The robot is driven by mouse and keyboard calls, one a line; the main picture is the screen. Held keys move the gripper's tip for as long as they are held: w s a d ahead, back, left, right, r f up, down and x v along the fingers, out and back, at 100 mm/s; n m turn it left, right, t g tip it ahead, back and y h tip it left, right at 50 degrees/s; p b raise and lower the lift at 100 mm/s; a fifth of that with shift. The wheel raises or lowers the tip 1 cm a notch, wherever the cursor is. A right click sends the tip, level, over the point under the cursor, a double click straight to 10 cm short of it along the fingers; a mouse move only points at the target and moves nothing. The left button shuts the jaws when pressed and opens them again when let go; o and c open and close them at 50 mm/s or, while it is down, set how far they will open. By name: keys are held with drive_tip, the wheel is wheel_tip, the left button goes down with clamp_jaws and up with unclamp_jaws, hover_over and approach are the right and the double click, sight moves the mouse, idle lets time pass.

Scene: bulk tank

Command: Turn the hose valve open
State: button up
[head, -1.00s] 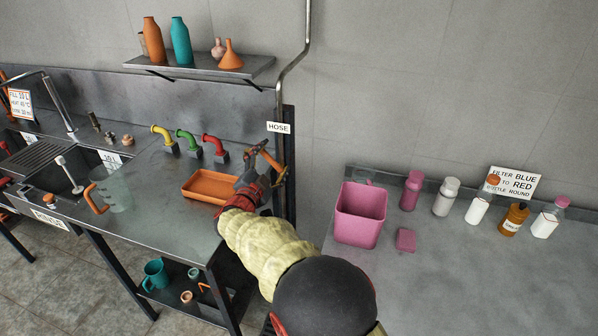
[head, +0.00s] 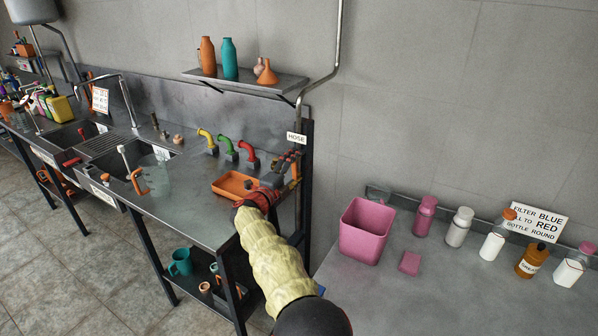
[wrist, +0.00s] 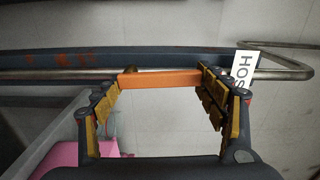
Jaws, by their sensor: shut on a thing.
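The hose valve's orange handle (wrist: 160,79) shows in the wrist view as a bar spanning between my two fingers, in front of a metal pipe (wrist: 70,75). My gripper (wrist: 158,92) is shut on this handle, with a padded finger at each side. In the head view my gripper (head: 288,170) is at the pipe, just under the white HOSE label (head: 297,138). There the valve is mostly hidden by my gripper, so how far the handle is turned is hard to tell. The HOSE label is partly seen in the wrist view (wrist: 243,70).
An orange tray (head: 228,184) lies on the steel counter left of my gripper, near yellow, green and red taps (head: 249,157). A shelf (head: 250,82) with bottles hangs above. A pink bin (head: 366,232) and several bottles stand on the right counter.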

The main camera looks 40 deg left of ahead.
drive_tip(key=shift+w+d+f+m, duration=0.1)
drive_tip(key=shift+d+m, duration=0.1)
drive_tip(key=shift+m, duration=0.2)
drive_tip(key=o, duration=1.7)
drive_tip(key=v, duration=1.2)
drive_tip(key=shift+a, duration=0.15)
